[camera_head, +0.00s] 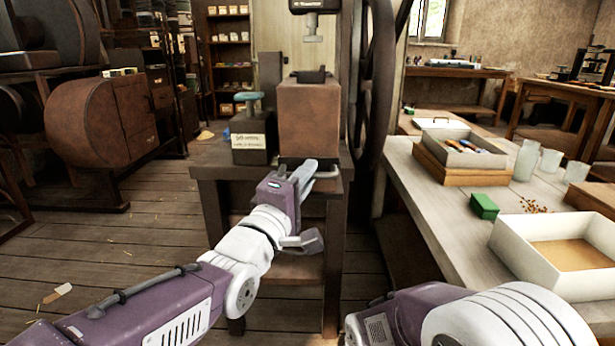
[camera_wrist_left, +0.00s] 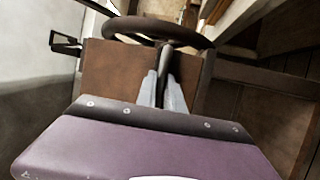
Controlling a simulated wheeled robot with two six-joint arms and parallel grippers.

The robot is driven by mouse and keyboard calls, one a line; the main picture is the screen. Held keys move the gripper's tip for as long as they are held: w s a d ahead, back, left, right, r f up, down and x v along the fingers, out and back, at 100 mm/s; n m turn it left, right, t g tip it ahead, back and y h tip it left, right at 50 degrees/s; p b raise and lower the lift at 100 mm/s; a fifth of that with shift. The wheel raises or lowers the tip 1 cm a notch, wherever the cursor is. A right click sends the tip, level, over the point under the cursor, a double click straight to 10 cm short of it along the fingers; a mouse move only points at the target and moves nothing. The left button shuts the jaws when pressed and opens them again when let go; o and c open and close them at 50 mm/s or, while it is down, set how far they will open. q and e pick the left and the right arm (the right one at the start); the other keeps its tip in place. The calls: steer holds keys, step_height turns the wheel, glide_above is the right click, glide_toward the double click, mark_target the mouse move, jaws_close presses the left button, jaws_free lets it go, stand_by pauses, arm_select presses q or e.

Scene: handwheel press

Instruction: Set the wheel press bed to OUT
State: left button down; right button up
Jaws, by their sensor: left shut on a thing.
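The press stands on a dark stand (camera_head: 270,172) in the middle of the head view. It has a rusty brown block (camera_head: 308,118), a dark upper head (camera_head: 313,8) and a large dark handwheel (camera_head: 376,75) at its right. My left gripper (camera_head: 322,168) is at the block's lower front right. In the left wrist view its fingers (camera_wrist_left: 165,78) are closed on a thin dark handle (camera_wrist_left: 164,57), with the brown block (camera_wrist_left: 108,68) behind and the wheel rim (camera_wrist_left: 150,28) above. I cannot tell which part the handle belongs to. My right gripper is out of view.
A dark labelled box (camera_head: 253,136) with a teal-topped piece sits left of the block. The right bench (camera_head: 437,205) holds a green box (camera_head: 484,206), a white tray (camera_head: 505,240) and glass jars (camera_head: 526,160). Open wooden floor (camera_head: 120,235) lies to the left.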

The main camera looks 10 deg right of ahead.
arm_select(q)
steer(key=shift+f, duration=0.2)
steer(key=c, duration=1.9)
jaws_free()
steer(key=o, duration=0.4)
steer(key=shift+s+r, duration=0.1)
steer(key=shift+s, duration=0.1)
steer(key=shift+o, duration=0.2)
steer(key=shift+a, duration=0.1)
steer(key=p+v, duration=0.2)
steer(key=v, duration=0.7)
steer(key=shift+p, duration=0.35)
